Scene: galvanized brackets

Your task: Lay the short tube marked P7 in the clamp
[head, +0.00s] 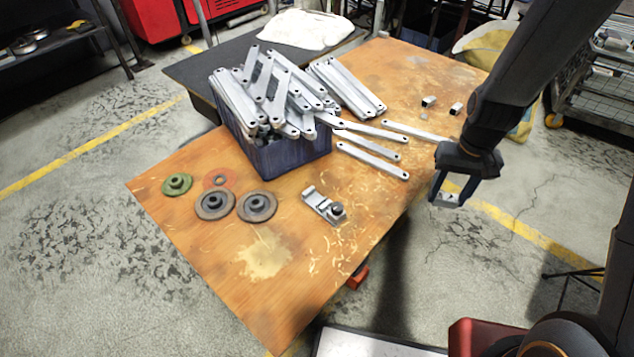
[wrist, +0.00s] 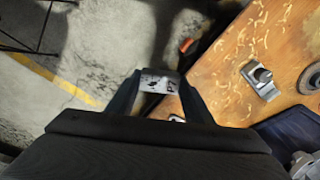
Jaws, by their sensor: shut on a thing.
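My gripper (head: 455,192) is shut on a short silvery tube (head: 446,200), off the right edge of the table. The tube also shows between the fingertips in the wrist view (wrist: 158,83). It has dark marks on it, too small to read. The metal clamp (head: 325,205) with a dark knob lies on the table, left of my gripper and apart from it. It shows at the right in the wrist view (wrist: 262,82). No tube is seen in the clamp.
A blue bin (head: 290,158) heaped with galvanized brackets stands mid-table, with loose brackets beside it. Grinding discs (head: 215,203) lie to the clamp's left. Small metal pieces (head: 428,102) lie at the table's far right. The wooden table (head: 300,290) is clear in front of the clamp.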

